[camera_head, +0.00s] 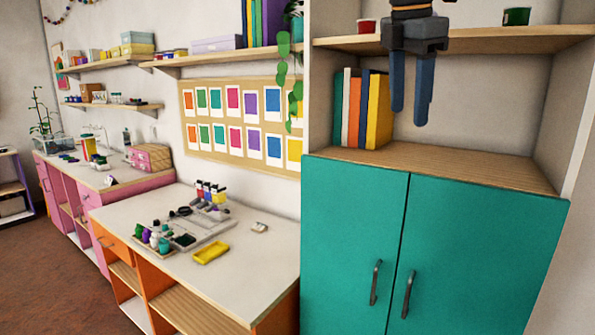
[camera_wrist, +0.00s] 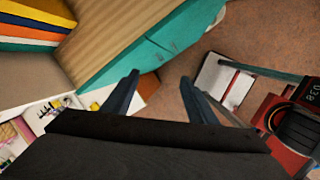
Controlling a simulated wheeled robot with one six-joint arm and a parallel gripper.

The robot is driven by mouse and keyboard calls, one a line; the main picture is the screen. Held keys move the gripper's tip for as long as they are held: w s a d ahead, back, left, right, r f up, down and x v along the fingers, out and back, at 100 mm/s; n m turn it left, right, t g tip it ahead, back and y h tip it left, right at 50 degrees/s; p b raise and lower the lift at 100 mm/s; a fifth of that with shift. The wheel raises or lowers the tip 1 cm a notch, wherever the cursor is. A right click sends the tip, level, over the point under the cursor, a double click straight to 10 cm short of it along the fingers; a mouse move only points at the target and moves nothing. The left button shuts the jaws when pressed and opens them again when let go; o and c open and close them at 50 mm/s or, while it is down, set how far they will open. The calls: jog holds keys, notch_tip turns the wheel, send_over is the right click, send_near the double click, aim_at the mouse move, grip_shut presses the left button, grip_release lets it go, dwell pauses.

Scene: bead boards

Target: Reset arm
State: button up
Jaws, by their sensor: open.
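My gripper (camera_head: 411,92) hangs at the top of the head view, in front of the open shelf above the teal cabinet (camera_head: 432,260). Its two blue-grey fingers point down and stand apart with nothing between them. In the wrist view my gripper (camera_wrist: 163,93) shows both fingers spread, with the brown floor (camera_wrist: 172,68) beyond. The teal cabinet also shows in the wrist view (camera_wrist: 150,55).
Several upright books (camera_head: 378,112) stand on the cabinet shelf, left of my gripper. A white-topped desk (camera_head: 250,265) holds a grey board (camera_head: 195,232) and a yellow tray (camera_head: 211,253).

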jog(key=s+f+m+g+y+b, duration=0.1)
jog(key=s+f+m, duration=0.4)
jog(key=f, duration=1.3)
jog(key=s+f+m+b, duration=0.1)
jog(key=f+m+b, duration=0.1)
jog(key=f+m, duration=1.1)
jog(key=s+f+m, duration=0.1)
jog(key=s+f, duration=0.3)
jog(key=f, duration=0.3)
jog(key=s+a+f+m, duration=0.1)
jog(key=s+f, duration=0.2)
jog(key=f, duration=0.4)
jog(key=shift+s+f+g+y+b, duration=0.3)
jog(key=shift+s+y+b, duration=0.05)
jog(key=shift+y+b, duration=0.05)
